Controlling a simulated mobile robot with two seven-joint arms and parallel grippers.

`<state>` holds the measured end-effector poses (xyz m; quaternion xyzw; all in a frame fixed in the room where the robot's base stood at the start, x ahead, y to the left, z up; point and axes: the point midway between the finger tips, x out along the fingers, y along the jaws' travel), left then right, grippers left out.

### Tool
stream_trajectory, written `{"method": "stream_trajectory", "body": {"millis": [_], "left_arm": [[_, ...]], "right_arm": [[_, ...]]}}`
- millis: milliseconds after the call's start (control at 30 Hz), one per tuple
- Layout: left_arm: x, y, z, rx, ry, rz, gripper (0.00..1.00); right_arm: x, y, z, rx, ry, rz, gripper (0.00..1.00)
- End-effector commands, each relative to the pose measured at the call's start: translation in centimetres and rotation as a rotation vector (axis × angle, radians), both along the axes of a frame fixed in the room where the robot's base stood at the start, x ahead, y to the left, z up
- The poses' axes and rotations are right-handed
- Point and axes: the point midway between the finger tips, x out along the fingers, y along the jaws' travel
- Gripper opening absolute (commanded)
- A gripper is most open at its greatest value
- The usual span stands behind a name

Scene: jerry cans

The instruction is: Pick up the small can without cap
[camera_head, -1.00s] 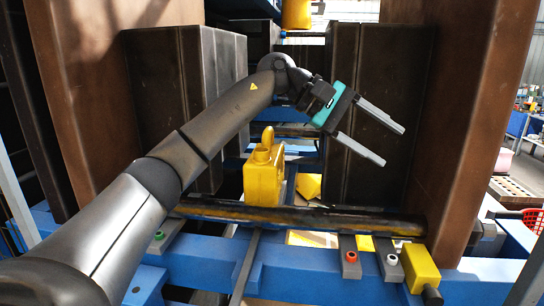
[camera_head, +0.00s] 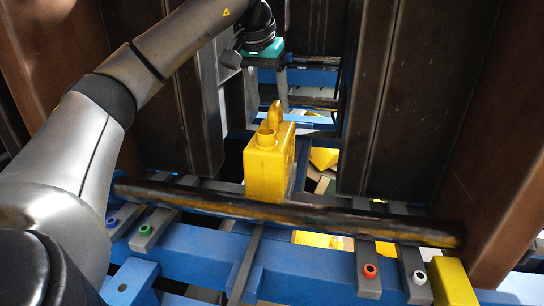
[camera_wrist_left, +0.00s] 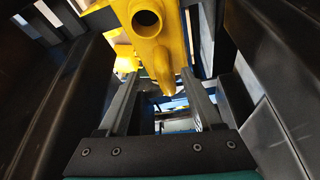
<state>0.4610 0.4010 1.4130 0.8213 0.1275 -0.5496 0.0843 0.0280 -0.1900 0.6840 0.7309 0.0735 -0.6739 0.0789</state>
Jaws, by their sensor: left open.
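A small yellow can (camera_head: 266,170) stands upright behind the dark horizontal bar, in the middle of the head view. Its round neck (camera_head: 266,135) has no cap, and a handle rises behind it. In the left wrist view, the can (camera_wrist_left: 172,45) is at the top, with its dark open neck facing the camera and the handle pointing down. My left gripper (camera_head: 268,100) is open and empty, above and behind the can with its fingers pointing down. In the left wrist view, its fingers (camera_wrist_left: 160,85) lie on either side of the handle's end, without visible contact. My right gripper is not in view.
A rusty bar (camera_head: 330,216) crosses in front of the can, above a blue frame (camera_head: 200,250). Tall dark panels (camera_head: 420,100) stand left and right, leaving a narrow gap. Yellow pieces (camera_head: 322,158) lie lower behind the can.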

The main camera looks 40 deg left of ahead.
Motion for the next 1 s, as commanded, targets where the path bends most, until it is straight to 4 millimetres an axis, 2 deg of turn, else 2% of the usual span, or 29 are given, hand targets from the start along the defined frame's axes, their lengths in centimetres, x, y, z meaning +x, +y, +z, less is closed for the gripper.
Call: {"method": "stream_trajectory", "body": {"millis": [133, 400, 700, 1000], "left_arm": [[0.3, 0.2, -1.0, 0.0, 0.001, 0.001, 0.66], [1.6, 0.8, -4.5, -0.001, 0.0, 0.002, 0.66], [1.8, 0.8, -5.0, -0.001, -0.002, 0.001, 0.66], [1.8, 0.8, -5.0, -0.001, -0.002, 0.001, 0.33]], "right_arm": [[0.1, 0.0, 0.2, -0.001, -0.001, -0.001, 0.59], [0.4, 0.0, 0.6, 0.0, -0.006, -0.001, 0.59], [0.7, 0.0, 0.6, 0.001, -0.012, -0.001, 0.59], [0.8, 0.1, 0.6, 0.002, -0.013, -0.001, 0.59]]}}
